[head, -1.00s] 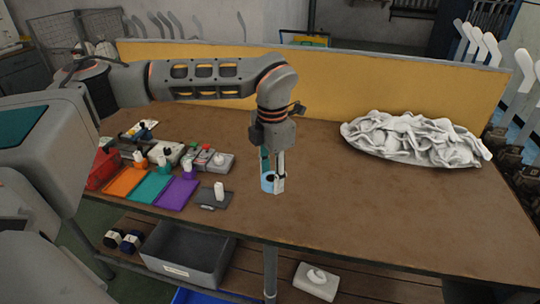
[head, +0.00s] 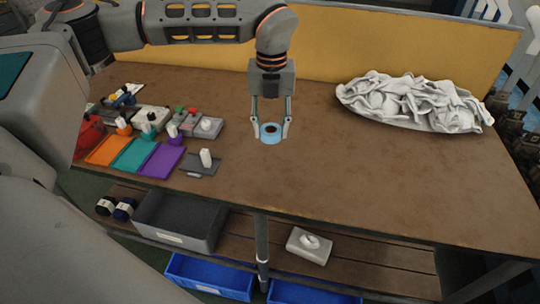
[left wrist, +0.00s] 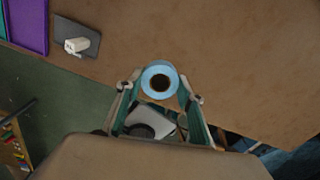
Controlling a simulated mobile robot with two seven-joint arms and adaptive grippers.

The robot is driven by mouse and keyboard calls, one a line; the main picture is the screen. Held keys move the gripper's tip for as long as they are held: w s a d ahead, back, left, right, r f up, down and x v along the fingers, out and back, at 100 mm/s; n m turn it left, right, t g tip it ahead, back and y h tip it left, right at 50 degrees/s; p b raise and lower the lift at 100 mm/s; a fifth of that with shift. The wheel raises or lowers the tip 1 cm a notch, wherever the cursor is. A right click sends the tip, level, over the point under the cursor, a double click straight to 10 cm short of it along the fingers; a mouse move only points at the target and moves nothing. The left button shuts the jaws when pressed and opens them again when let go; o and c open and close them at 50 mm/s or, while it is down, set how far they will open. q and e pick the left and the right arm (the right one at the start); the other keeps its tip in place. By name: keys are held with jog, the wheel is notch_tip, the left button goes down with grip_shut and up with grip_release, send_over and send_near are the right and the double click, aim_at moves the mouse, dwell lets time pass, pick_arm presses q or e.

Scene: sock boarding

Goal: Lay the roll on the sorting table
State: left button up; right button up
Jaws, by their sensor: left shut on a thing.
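The roll (head: 270,134) is a short light-blue ring with a dark hole in its top. My left gripper (head: 270,128) points down with one finger on each side of it and is shut on it. In the left wrist view the roll (left wrist: 149,69) sits between the fingertips, its hole facing the camera. The sorting table (head: 340,185) is a wide brown top. The roll is over its front middle part; I cannot tell the gap beneath it. My right gripper is not in view.
Orange, teal and purple trays (head: 160,160) and a grey tray with a white piece (head: 206,158) lie left of the roll. A heap of white cloth (head: 415,103) lies at the back right. The table's front middle and right are clear. A yellow panel (head: 330,62) closes the back.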

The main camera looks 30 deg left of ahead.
aim_at(271, 168)
pick_arm(q)
notch_tip(271, 168, down, 12)
jog(key=shift+r+b, duration=0.15)
jog(key=shift+b, duration=0.4)
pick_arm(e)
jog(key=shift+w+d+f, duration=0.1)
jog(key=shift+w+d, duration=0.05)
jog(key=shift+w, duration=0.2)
pick_arm(q)
jog(key=o, duration=1.1)
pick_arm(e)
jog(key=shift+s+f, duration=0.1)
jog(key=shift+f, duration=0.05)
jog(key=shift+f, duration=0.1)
pick_arm(q)
notch_tip(271, 168, up, 12)
jog(key=shift+r+p, duration=0.1)
jog(key=shift+p, duration=0.5)
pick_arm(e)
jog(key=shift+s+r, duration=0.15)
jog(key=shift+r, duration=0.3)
